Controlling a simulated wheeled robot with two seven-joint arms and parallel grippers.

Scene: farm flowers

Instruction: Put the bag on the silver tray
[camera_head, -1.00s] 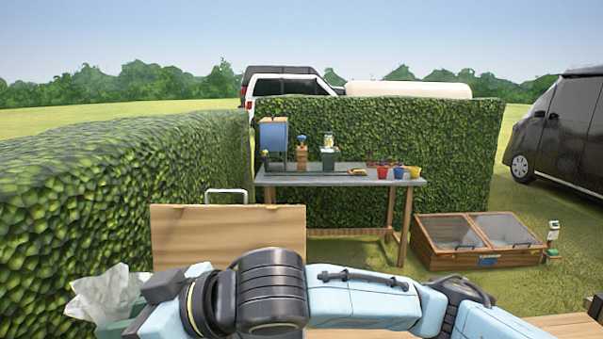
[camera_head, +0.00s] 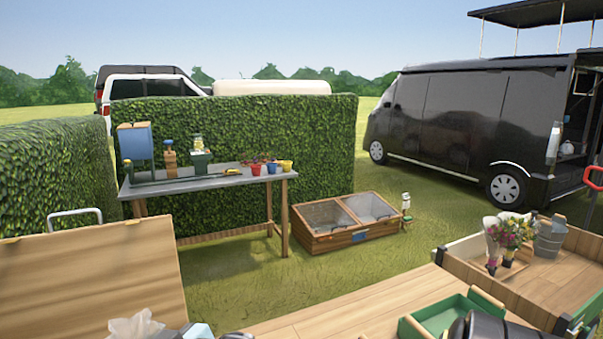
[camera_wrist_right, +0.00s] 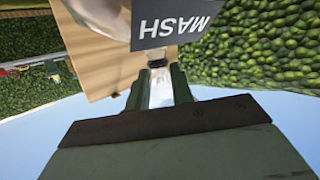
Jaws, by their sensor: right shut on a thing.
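The bag is a clear, whitish plastic bag with a grey label reading MASH (camera_wrist_right: 175,22). In the right wrist view my right gripper (camera_wrist_right: 159,68) has its green fingers shut on the bag's gathered end. The bag's crumpled top (camera_head: 135,328) shows at the bottom left edge of the head view; the rest of it is cut off. I cannot make out a separate silver tray. A potting bench (camera_head: 205,180) with a grey, metal-looking top stands at left centre. The bag is well apart from it, in the foreground. My left gripper is not in view.
A raised wooden lid (camera_head: 90,265) stands between the bag and the bench. Red, blue and yellow pots sit at the bench's right end. A cold frame (camera_head: 345,222) is on the grass. A green tray (camera_head: 450,315) and flowers (camera_head: 510,235) are at right.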

